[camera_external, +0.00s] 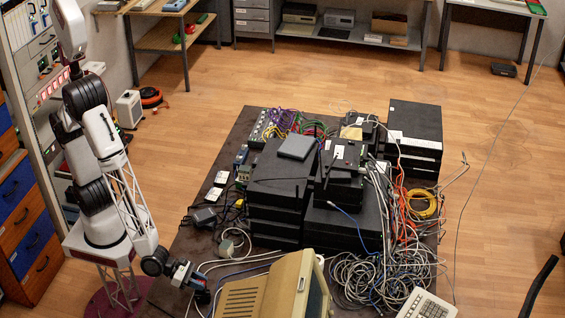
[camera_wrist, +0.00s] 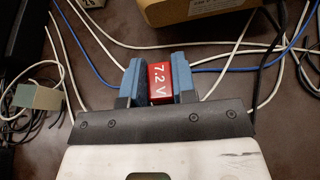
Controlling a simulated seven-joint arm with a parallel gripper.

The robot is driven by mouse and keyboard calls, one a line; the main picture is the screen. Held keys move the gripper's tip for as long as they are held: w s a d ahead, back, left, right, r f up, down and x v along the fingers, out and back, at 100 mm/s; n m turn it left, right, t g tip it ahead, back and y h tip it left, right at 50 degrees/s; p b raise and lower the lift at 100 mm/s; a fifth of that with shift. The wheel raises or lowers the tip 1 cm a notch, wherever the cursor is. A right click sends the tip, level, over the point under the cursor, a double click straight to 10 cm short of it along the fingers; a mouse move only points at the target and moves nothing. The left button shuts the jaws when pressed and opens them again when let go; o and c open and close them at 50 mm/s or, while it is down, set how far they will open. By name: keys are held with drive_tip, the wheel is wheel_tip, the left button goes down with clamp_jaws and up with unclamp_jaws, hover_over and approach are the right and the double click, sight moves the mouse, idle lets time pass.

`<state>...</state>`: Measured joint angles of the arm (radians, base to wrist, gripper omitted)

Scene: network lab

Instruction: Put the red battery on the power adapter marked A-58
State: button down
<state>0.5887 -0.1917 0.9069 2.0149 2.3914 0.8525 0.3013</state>
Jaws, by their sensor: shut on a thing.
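The red battery (camera_wrist: 160,84), marked "7.2 V", is held between the blue fingers of my gripper (camera_wrist: 160,80) in the wrist view.
Black device stacks (camera_external: 280,190) fill the table's middle. Tangled cables (camera_external: 375,275) lie at the right. White and blue cables run under my gripper. A small greenish-beige box (camera_wrist: 38,97) lies at its left in the wrist view.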

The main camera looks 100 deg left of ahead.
drive_tip(key=shift+f, duration=0.1)
drive_tip(key=c, duration=0.9)
unclamp_jaws()
drive_tip(key=shift+s+r, duration=0.1)
drive_tip(key=shift+r, duration=0.1)
drive_tip(key=shift+v, duration=0.9)
drive_tip(key=shift+s+r, duration=0.45)
drive_tip(key=shift+r, duration=0.9)
drive_tip(key=shift+s+r, duration=0.45)
drive_tip(key=shift+r, duration=0.9)
drive_tip(key=shift+s+r, duration=0.45)
drive_tip(key=shift+r, duration=0.9)
